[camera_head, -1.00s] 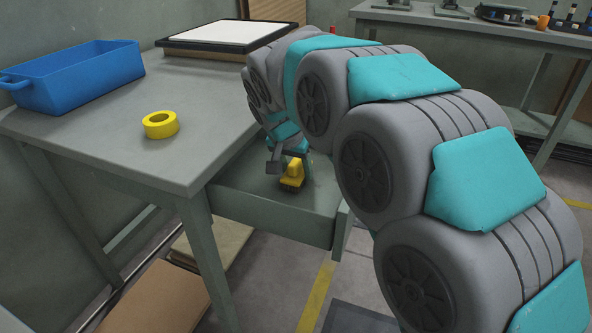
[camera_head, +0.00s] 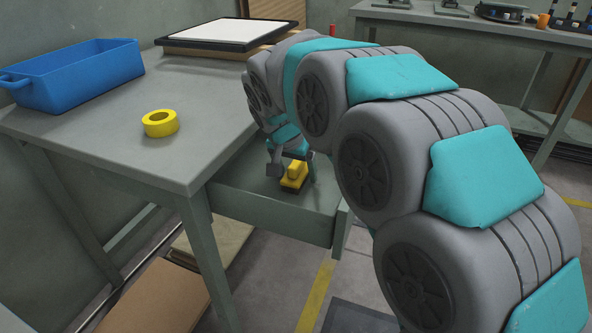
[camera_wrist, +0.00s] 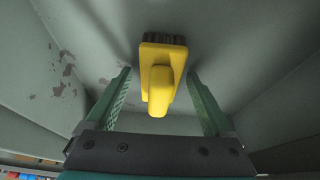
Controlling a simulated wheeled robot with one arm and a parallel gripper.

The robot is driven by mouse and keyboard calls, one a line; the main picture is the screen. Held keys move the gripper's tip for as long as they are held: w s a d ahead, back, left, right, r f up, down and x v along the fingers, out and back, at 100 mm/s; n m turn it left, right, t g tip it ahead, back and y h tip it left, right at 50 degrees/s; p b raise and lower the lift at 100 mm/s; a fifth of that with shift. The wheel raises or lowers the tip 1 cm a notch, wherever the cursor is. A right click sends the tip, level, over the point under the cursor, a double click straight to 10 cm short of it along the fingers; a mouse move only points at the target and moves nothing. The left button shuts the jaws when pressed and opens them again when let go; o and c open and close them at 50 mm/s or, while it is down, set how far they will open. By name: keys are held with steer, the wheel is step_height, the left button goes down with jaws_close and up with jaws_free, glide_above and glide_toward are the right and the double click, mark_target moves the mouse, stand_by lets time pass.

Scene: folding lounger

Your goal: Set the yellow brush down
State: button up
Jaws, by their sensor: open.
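The yellow brush (camera_head: 295,174) stands on the floor of the open drawer (camera_head: 235,197), its dark bristles down. In the wrist view the yellow brush (camera_wrist: 161,80) lies between the fingers, with a gap on each side. My gripper (camera_head: 293,167) is open around it, low inside the drawer. The two green fingers of my gripper (camera_wrist: 160,92) also show in the wrist view, spread apart and not touching the brush. My arm hides the right back part of the drawer.
The grey workbench (camera_head: 205,110) carries a blue bin (camera_head: 75,78), a yellow tape roll (camera_head: 160,123) and a framed white panel (camera_head: 230,36). The drawer walls stand close around my gripper. A second bench (camera_head: 440,25) with small items is at the back right.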

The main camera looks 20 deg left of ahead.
steer(key=b+v, duration=0.1)
steer(key=v, duration=1.1)
steer(key=shift+r, duration=0.1)
